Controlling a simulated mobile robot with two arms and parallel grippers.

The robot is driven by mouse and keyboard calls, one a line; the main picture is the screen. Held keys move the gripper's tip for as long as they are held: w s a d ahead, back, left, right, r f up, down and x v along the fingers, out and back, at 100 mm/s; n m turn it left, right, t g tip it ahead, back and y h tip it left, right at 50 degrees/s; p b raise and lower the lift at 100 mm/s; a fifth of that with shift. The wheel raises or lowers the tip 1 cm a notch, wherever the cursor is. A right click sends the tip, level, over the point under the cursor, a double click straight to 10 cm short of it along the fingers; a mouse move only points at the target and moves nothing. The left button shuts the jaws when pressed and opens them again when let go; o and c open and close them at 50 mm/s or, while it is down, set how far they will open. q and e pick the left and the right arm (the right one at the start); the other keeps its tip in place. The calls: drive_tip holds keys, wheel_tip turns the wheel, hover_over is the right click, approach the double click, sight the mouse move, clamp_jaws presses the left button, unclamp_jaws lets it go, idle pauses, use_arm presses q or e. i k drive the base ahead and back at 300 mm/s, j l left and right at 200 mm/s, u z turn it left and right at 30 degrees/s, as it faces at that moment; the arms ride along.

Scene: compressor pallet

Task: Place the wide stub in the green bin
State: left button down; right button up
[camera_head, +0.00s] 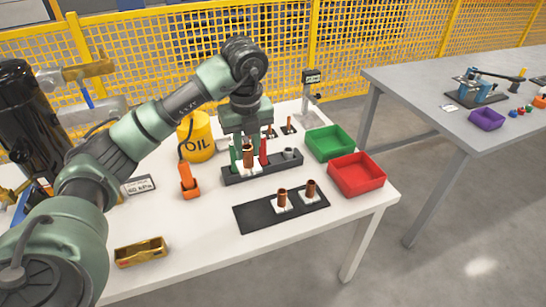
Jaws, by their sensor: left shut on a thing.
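My left gripper (248,139) comes down over the dark rack (272,170) and is shut on a copper stub (248,157). The stub is upright; I cannot tell whether its lower end is clear of the rack. The green bin (330,143) stands to the right of the gripper and looks empty. Two more copper stubs, one (282,199) on the left and one (310,189) on the right, stand on white pieces on a black plate in front. I cannot tell for certain which stub is the wide one. My right gripper is not in view.
A red bin (356,175) stands just in front of the green bin. A green item (234,158), a red item (263,150) and a grey piece (289,153) are at the rack. A yellow oil can (197,140) and an orange tool (188,183) are on the left.

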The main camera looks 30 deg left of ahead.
sight(329, 148)
drive_tip(key=i+l, duration=0.15)
drive_tip(key=i, duration=0.3)
drive_tip(key=i+l, duration=0.2)
drive_tip(key=i, duration=0.25)
drive_tip(key=i+l, duration=0.15)
drive_tip(key=i, duration=0.3)
